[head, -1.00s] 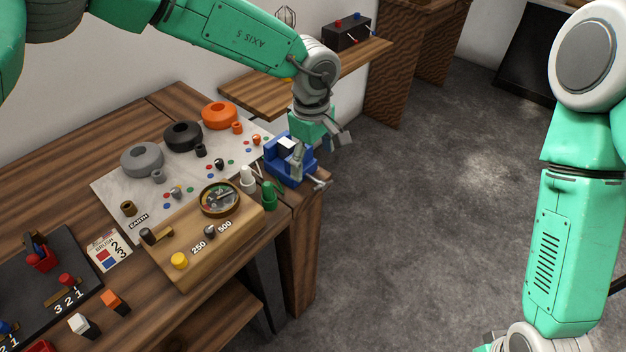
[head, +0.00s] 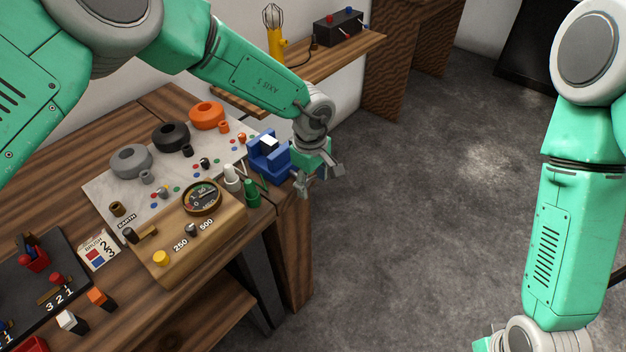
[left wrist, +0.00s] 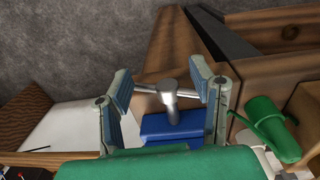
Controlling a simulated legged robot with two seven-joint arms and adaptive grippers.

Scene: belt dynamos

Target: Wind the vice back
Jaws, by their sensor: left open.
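The blue vice (head: 268,155) stands at the right end of the wooden bench, with a pale block at its top. In the left wrist view the vice's blue body (left wrist: 172,126) shows below its metal screw and handle bar (left wrist: 170,93). My left gripper (head: 320,182) is at the handle end of the vice, past the bench end. In the left wrist view its two fingers (left wrist: 163,88) are apart, with the screw head between them and bare room on both sides. In the head view my gripper hides the handle. My right gripper is out of view.
A green cylinder (head: 252,192) and a white one (head: 232,180) stand close to the vice. A wooden meter box (head: 180,255) and several ring-shaped coils (head: 171,137) lie further left. The floor right of the bench is clear.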

